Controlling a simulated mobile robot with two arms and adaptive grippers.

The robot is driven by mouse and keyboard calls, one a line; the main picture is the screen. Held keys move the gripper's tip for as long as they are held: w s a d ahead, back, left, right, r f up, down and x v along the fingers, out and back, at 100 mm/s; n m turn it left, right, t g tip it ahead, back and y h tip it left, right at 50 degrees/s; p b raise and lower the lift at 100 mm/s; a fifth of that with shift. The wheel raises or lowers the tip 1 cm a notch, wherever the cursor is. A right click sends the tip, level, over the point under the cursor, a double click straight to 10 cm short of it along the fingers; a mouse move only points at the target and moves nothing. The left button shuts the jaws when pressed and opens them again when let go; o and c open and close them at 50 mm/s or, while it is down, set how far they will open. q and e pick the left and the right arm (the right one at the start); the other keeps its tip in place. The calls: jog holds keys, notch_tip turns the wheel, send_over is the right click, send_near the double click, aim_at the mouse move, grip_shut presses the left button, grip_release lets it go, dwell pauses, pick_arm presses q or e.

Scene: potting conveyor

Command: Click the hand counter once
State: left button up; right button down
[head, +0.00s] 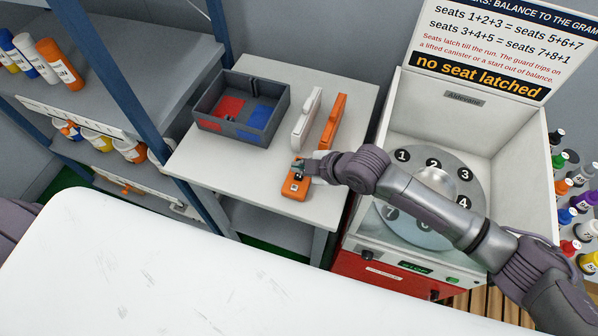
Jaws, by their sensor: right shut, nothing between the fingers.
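The hand counter appears to be the small orange device (295,189) lying on the small white side table (215,158); a dark window shows on it. My right gripper (299,168) is shut and empty, with its fingertips at the counter's far end. It covers part of that end. I cannot tell whether the fingertips touch the counter or hover just above it. My left gripper is not in view.
A grey divided bin (205,120) with red and blue compartments stands behind, beside white (306,118) and orange (332,122) upright holders. The numbered-seat machine (400,258) stands right, under my right arm. A white tabletop (180,275) fills the front. Shelves with bottles stand left.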

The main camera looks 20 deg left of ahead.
aim_at(301, 178)
notch_tip(301, 178, up, 4)
jog(key=p, duration=0.3)
jog(key=shift+r, duration=0.1)
dwell(0.6)
